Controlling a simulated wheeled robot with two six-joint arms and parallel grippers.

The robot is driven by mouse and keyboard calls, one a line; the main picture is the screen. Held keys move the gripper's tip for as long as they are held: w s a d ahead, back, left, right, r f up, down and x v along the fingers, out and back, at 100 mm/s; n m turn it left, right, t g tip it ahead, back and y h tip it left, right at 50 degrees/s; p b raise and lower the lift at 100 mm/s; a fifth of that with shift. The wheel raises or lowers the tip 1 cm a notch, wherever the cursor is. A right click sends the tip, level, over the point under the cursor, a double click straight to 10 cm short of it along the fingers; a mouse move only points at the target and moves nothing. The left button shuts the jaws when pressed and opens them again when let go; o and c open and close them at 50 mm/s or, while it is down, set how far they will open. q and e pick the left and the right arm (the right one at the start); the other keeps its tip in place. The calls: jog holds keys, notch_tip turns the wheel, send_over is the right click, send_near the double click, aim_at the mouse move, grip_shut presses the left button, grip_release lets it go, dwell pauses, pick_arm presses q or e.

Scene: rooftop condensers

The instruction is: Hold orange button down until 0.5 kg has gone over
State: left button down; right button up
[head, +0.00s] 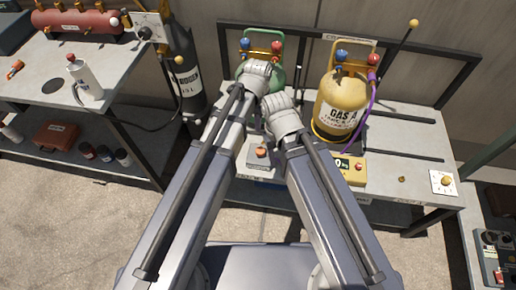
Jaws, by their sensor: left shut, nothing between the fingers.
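The orange button (261,152) sits on a small grey box (257,164) at the bench's front edge, between my two forearms. Nothing is seen touching it. A yellow unit with a dark display (342,164) stands to its right; a 0 shows, and my right arm covers part of the unit. The yellow GAS A cylinder (338,108) stands behind it. A green cylinder (277,78) is partly hidden behind my arms. My left gripper (259,74) is shut and empty, in front of the green cylinder and beyond the button. My right arm's wrist is just right of it; its fingers are hidden.
A purple hose (372,95) runs down beside the yellow cylinder. A white plate with a yellow knob (446,181) is at the bench's right end. A dark cylinder (186,80) stands left, by another bench with a white bottle (85,78).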

aim_at(258, 152)
pick_arm(q)
jog(key=shift+f, duration=0.1)
notch_tip(258, 152, down, 14)
jog(key=b, duration=1.4)
jog(key=shift+f+b, duration=0.65)
jog(key=shift+b, duration=0.15)
jog(key=shift+f, duration=0.2)
jog(key=shift+r, duration=0.1)
jog(key=shift+s, duration=0.2)
dwell(4.6)
